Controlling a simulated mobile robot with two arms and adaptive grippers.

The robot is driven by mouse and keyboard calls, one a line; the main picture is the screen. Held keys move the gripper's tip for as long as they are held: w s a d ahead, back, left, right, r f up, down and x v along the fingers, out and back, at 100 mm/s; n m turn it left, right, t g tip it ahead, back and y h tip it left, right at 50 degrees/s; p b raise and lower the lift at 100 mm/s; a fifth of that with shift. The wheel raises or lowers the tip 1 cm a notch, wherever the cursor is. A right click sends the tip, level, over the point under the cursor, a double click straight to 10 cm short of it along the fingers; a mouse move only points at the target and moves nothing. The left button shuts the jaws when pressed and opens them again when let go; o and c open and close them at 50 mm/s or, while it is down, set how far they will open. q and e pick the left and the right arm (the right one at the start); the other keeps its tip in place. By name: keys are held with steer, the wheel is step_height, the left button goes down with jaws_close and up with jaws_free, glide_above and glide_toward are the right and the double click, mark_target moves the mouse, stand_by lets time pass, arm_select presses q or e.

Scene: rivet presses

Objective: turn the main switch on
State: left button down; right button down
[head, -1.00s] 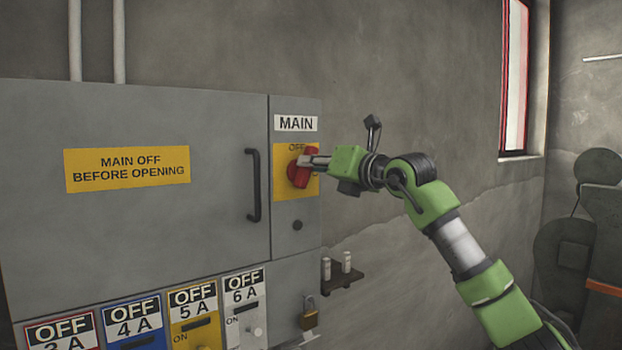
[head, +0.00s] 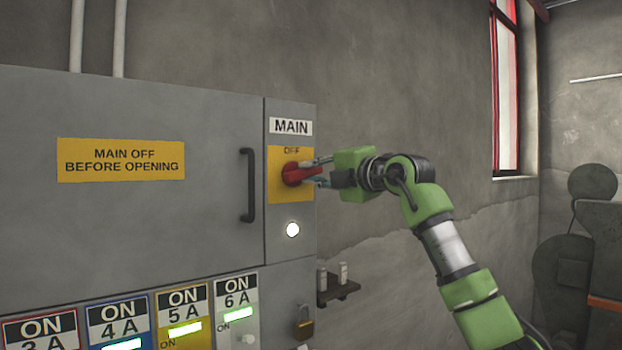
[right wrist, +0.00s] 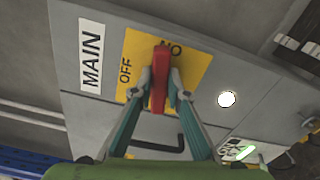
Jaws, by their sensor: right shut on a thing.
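The main switch is a red rotary handle (head: 300,174) on a yellow plate (head: 277,188) under the MAIN label (head: 291,127). The handle now lies roughly level, pointing right. My right gripper (head: 322,172) is shut on the handle, one finger on each side of it. In the right wrist view the red handle (right wrist: 160,80) stands between the two fingertips of my right gripper (right wrist: 158,88), and OFF and part of ON show on the plate. The round lamp (head: 292,230) below the switch is lit white. My left gripper is out of view.
The grey cabinet door (head: 130,230) has a black pull handle (head: 248,185). Below are several breaker units, such as 6 A (head: 238,300), reading ON with lit strips. A padlock (head: 303,322) and a small shelf (head: 338,289) are at the lower right.

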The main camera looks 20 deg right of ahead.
steer(key=shift+d+f+m+b, duration=0.15)
steer(key=shift+m+b, duration=0.35)
steer(key=shift+m, duration=0.7)
steer(key=c, duration=2)
jaws_free()
steer(key=shift+o, duration=0.2)
steer(key=shift+f, duration=0.1)
steer(key=v, duration=1.2)
